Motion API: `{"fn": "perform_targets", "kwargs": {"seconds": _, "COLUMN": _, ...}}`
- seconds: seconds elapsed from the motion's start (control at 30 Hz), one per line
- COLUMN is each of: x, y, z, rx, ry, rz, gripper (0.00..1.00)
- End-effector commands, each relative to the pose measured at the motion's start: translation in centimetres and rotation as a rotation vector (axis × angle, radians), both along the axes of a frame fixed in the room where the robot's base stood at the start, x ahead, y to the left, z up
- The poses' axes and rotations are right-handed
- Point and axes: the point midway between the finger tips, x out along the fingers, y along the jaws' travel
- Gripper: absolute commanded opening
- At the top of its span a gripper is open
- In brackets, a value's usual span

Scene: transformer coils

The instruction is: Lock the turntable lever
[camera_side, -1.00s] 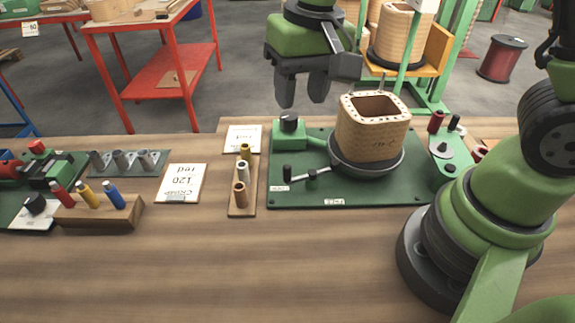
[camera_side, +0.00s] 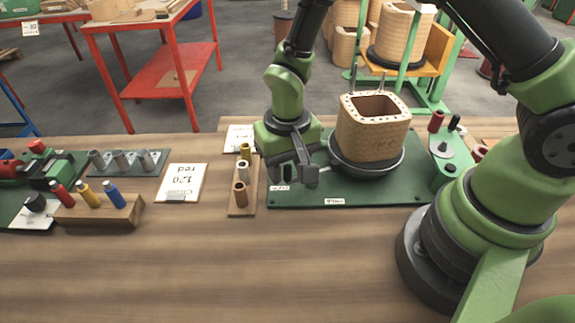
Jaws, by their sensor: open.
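The turntable (camera_side: 349,167) is a dark round plate on a green base board (camera_side: 385,192), with a square wooden coil former (camera_side: 372,137) standing upright on it. My gripper (camera_side: 300,183) is low at the left front of the board, pointing down, over the place of the turntable lever. The lever is hidden behind my gripper, so its position does not show. The jaws are open; I cannot tell whether the lever lies between them.
Left of my gripper stands a wooden strip with spools (camera_side: 242,178). Farther left are a card marked 120 red (camera_side: 181,183) and a block with coloured handles (camera_side: 100,208). A small green post unit (camera_side: 445,155) stands at right. The front table is clear.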

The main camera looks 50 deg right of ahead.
Motion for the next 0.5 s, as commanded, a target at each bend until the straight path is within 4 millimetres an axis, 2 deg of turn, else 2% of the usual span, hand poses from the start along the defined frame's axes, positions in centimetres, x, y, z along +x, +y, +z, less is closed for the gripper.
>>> {"fn": "perform_targets", "kwargs": {"seconds": 0.27, "x": 0.01, "y": 0.0, "z": -0.27, "rx": 0.0, "ry": 0.0, "rz": -0.001, "gripper": 0.42}}
{"fn": "perform_targets", "kwargs": {"seconds": 0.3, "x": 0.01, "y": 0.0, "z": -0.26, "rx": 0.0, "ry": 0.0, "rz": -0.001, "gripper": 0.4}}
{"fn": "perform_targets", "kwargs": {"seconds": 0.47, "x": 0.0, "y": 0.0, "z": -0.25, "rx": 0.0, "ry": 0.0, "rz": -0.001, "gripper": 0.03}}
{"fn": "perform_targets", "kwargs": {"seconds": 0.5, "x": 0.0, "y": 0.0, "z": -0.25, "rx": 0.0, "ry": 0.0, "rz": -0.001, "gripper": 0.0}}
